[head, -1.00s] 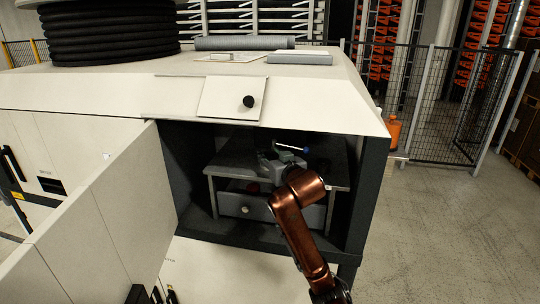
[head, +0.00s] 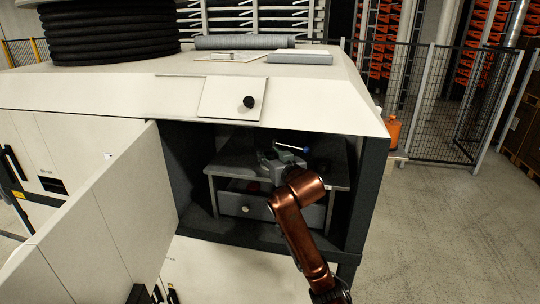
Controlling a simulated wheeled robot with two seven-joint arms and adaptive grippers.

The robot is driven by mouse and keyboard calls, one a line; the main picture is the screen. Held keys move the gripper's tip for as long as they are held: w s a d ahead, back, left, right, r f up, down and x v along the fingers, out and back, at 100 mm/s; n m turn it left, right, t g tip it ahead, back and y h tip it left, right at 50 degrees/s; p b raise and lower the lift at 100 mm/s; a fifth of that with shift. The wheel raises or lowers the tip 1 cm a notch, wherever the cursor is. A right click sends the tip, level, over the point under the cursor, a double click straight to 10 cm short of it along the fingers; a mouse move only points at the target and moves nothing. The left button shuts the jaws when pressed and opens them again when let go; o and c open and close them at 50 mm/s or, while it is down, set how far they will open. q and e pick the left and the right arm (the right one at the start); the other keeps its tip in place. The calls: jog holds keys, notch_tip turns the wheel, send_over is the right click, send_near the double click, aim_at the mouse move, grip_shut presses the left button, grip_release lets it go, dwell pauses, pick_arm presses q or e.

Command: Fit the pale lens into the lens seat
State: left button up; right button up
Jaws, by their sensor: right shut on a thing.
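My right gripper (head: 274,160) is inside the open cabinet, above the grey shelf (head: 338,178). It is shut on a thin pale and blue piece (head: 291,147), which appears to be the pale lens seen nearly edge-on. My copper-coloured wrist hides part of the gripper and the shelf. A dark round thing stands on the shelf just right of the gripper; I cannot tell whether it is the lens seat. Dark shapes show at the bottom edge, left of centre; I cannot tell whether they are my left gripper.
The cabinet door (head: 110,210) stands open at the left. A grey drawer with a round knob (head: 245,208) sits below the shelf. The cabinet's dark right wall (head: 368,190) is close to my arm.

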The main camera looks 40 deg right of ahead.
jog(key=o, duration=1.3)
jog(key=v, duration=1.2)
jog(key=shift+a, duration=0.1)
